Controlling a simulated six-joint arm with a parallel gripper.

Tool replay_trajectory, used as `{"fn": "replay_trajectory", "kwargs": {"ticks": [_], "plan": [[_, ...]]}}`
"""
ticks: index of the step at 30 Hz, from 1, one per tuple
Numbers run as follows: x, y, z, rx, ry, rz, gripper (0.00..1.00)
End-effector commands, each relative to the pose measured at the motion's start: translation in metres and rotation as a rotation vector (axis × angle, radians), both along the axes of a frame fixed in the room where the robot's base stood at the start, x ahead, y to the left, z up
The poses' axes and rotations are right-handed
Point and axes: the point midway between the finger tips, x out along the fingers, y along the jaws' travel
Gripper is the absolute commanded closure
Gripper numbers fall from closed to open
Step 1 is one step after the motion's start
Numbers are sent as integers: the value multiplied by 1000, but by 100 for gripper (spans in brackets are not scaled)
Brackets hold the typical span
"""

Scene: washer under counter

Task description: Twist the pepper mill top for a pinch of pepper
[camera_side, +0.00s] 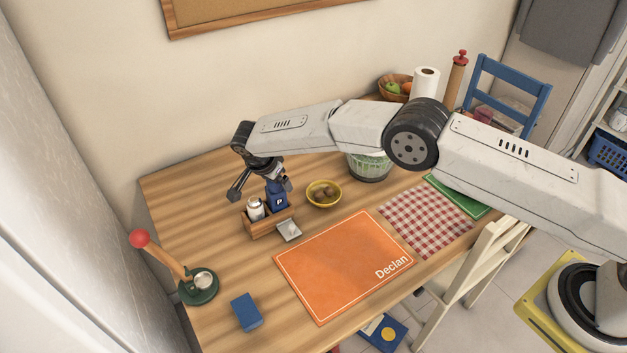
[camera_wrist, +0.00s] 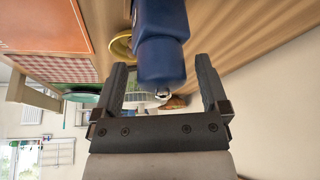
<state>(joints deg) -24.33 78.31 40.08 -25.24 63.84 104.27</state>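The blue pepper mill (camera_side: 278,200), marked with a P, stands in a small wooden caddy (camera_side: 259,233) on the table. A white shaker (camera_side: 256,209) stands beside it in the caddy. My gripper (camera_side: 263,187) is over the mill, pointing down. In the wrist view, the mill's blue top (camera_wrist: 162,62) with a small metal knob lies between the two fingers of my gripper (camera_wrist: 162,75). A gap shows on each side of the top, so the fingers are open and apart from it. My gripper partly covers the mill's top in the side view.
A yellow bowl (camera_side: 323,203) is close to the right of the caddy, and a small silver dish (camera_side: 289,230) in front. An orange Declan mat (camera_side: 335,268) lies further forward.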

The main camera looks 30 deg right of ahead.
Motion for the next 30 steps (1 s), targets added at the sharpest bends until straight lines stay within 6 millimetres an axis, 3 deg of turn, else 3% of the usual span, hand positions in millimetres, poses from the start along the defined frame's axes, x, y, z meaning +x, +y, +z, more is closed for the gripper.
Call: {"fn": "replay_trajectory", "kwargs": {"ticks": [13,30], "plan": [[-1,4,10,1,-3,1,6],[-12,26,68,0,-1,0,6]]}}
